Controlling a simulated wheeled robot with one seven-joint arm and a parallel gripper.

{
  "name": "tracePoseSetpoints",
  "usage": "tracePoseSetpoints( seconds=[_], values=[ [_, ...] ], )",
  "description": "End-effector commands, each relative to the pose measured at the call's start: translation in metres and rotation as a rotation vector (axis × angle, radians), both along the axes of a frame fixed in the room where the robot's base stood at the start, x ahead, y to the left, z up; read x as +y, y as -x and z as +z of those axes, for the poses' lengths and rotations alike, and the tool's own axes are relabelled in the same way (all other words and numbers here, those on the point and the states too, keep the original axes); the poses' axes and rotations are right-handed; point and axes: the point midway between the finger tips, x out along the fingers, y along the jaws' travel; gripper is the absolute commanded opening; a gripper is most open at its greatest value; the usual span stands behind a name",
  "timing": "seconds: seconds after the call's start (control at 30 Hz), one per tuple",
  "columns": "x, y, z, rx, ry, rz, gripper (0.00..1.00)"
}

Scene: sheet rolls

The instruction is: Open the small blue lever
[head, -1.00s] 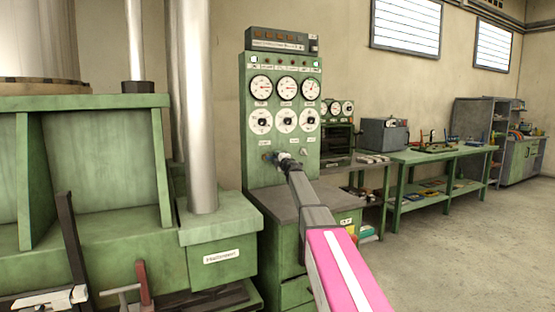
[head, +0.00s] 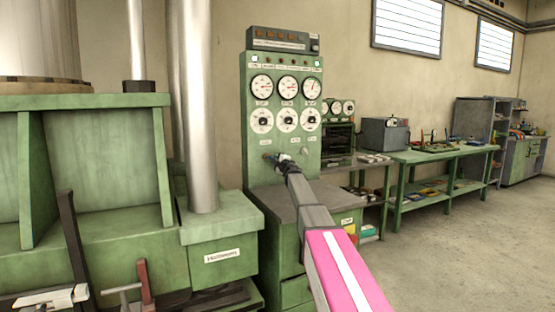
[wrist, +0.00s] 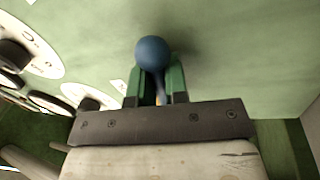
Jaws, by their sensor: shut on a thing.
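The small blue lever (wrist: 152,54) shows in the wrist view as a round dark blue knob on a thin stem. My gripper (wrist: 160,88) has its two green fingers on either side of the stem, shut on the lever just below the knob. In the head view the lever is a small blue spot (head: 266,156) low on the green gauge panel (head: 254,110). My gripper (head: 276,160) is at the panel there, and its fingers are too small to make out in that view.
Several dials and a grey knob (head: 304,151) sit on the panel near my gripper. A grey-topped cabinet (head: 272,203) stands below the panel. A green machine (head: 225,216) with a metal pipe (head: 201,120) is at the left. The floor at the right is clear.

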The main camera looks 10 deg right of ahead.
Motion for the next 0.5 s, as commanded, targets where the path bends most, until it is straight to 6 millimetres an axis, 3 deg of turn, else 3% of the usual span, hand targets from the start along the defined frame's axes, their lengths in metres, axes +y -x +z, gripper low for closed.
tracePoseSetpoints(
  seconds=[0.5],
  values=[
    [0.006, 0.003, -0.027, 0.148, -0.440, -0.011, 0.00]
  ],
)
